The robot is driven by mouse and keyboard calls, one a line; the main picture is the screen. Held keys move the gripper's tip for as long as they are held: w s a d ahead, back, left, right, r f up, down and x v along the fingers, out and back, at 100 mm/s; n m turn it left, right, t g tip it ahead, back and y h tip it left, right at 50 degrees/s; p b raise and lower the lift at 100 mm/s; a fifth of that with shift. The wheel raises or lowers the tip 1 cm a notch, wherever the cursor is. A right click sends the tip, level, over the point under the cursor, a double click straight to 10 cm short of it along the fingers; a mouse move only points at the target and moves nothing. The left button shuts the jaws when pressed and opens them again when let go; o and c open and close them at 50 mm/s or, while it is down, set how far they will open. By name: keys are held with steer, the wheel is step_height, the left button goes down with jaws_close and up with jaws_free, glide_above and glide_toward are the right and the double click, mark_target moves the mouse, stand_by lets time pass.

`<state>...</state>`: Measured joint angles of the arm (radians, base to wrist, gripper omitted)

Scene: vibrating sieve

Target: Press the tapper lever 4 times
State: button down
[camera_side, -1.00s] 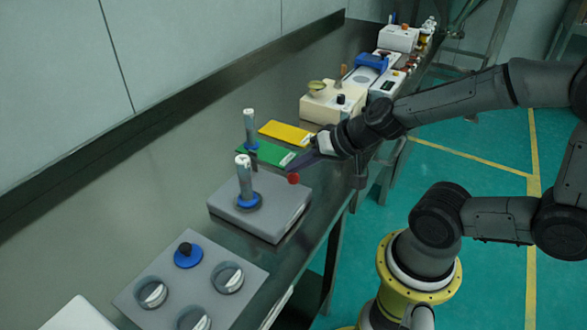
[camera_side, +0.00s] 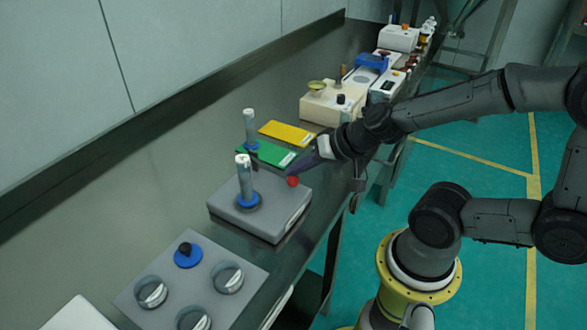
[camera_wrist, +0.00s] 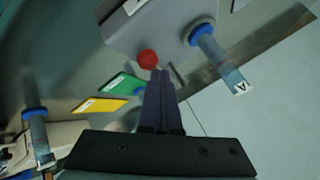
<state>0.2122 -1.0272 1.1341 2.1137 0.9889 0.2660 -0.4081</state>
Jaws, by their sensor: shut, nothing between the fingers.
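The tapper lever shows as a red ball knob (camera_side: 293,181) at the right side of a grey box (camera_side: 225,212). My gripper (camera_side: 291,174) is shut, its dark fingers empty and pointing down-left at the knob. The fingertips are at or just above the knob; the side view does not settle whether they touch. In the wrist view, the knob (camera_wrist: 148,59) lies just beside the shut fingertips (camera_wrist: 159,72). The lever's arm below the knob is hidden.
A cylinder with a blue collar (camera_side: 245,180) stands on the grey box, and another (camera_side: 250,130) stands behind it. Green (camera_side: 266,153) and yellow (camera_side: 287,132) plates lie beyond. A panel with knobs (camera_side: 205,270) lies in front. The bench's left part is clear.

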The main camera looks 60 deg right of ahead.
stand_by(0.4)
steer(key=shift+r, duration=1.6)
steer(key=shift+r, duration=0.1)
steer(key=shift+r, duration=2.45)
step_height(320, 180, up, 4)
steer(key=shift+f, duration=0.1)
steer(key=shift+f, duration=0.1)
steer(key=shift+f, duration=4.35)
